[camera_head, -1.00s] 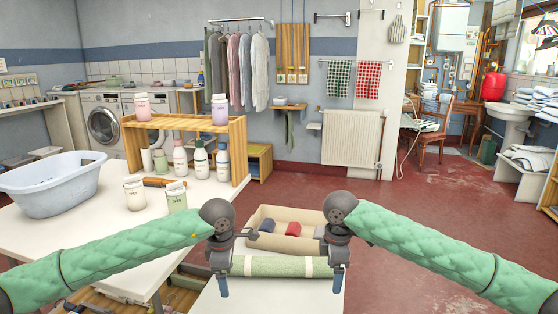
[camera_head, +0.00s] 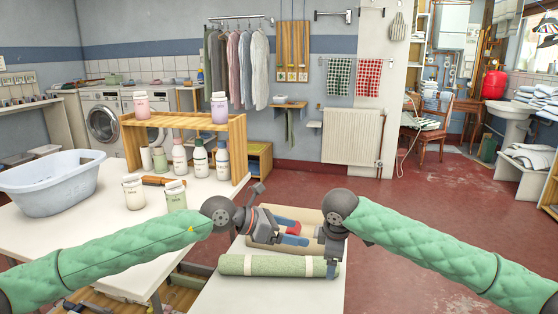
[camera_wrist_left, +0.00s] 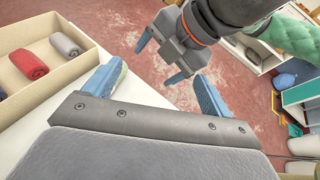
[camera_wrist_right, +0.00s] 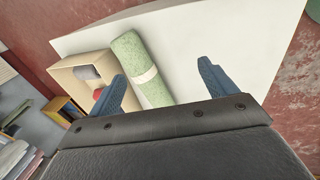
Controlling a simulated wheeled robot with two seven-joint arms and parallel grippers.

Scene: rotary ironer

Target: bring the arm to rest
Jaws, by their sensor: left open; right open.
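My left gripper (camera_head: 298,234) is turned to point right in the head view, above the table between the box and the green roll. Its two blue fingers stand apart with nothing held, as the left wrist view also shows (camera_wrist_left: 156,76). My right gripper (camera_head: 332,264) points down by the right end of the roll. In the right wrist view its fingers (camera_wrist_right: 167,72) are apart and empty, over the white table. The light green roll (camera_head: 278,265) with pale bands lies on the table, held by neither gripper.
An open cardboard box (camera_wrist_left: 72,78) holding rolled cloths, red and grey among them, stands behind the roll. My right gripper shows close to my left one in the left wrist view. A white table (camera_head: 110,235) with a blue basin (camera_head: 52,190), bottles and jars is at the left.

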